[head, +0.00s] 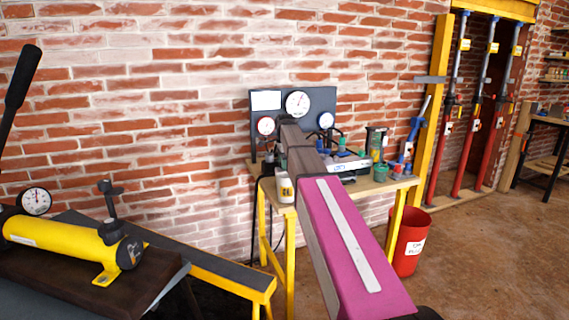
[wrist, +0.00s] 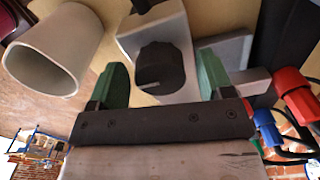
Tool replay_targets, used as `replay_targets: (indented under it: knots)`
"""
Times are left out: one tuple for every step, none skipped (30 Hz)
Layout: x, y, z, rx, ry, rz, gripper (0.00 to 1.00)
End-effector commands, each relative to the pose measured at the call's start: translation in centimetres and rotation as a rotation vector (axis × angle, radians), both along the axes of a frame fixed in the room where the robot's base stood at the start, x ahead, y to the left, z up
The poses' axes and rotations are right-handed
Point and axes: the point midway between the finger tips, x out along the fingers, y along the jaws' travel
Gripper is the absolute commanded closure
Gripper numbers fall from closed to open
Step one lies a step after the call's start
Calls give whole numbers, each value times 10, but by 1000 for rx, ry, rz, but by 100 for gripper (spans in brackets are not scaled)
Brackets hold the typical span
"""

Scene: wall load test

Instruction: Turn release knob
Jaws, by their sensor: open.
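A black knob (wrist: 162,70) with a small light mark sits on a pale grey block (wrist: 158,28) in the wrist view. It is most likely the release knob. My gripper (wrist: 161,78) is open, with one green finger to the left of the knob and one to the right. A gap shows between each finger and the knob, and nothing is held. In the head view my arm reaches over the yellow-legged bench (head: 289,210) and hides the knob and the fingers.
A pale open cup (wrist: 56,48) stands left of the block. Red (wrist: 293,82) and blue (wrist: 268,128) fittings with black hoses are at right. A gauge panel (head: 285,102) stands at the bench's back. A red bin (head: 409,245) is beside the bench, and a yellow pump (head: 60,240) at left.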

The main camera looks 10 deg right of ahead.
Motion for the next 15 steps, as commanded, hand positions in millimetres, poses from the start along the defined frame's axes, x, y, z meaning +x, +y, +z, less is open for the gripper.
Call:
replay_targets:
  knots:
    - [0, 0, 0, 0, 0, 0, 30]
    - [0, 0, 0, 0, 0, 0, 39]
    - [0, 0, 0, 0, 0, 0, 52]
    - [0, 0, 0, 0, 0, 0, 62]
    - [0, 0, 0, 0, 0, 0, 72]
    - [0, 0, 0, 0, 0, 0, 76]
    - [0, 0, 0, 0, 0, 0, 76]
    - [0, 0, 0, 0, 0, 0, 76]
    - [0, 0, 0, 0, 0, 0, 76]
    - [0, 0, 0, 0, 0, 1, 76]
    - [0, 0, 0, 0, 0, 3, 76]
    - [0, 0, 0, 0, 0, 6, 76]
    - [0, 0, 0, 0, 0, 10, 76]
    - [0, 0, 0, 0, 0, 14, 76]
    - [0, 0, 0, 0, 0, 23, 76]
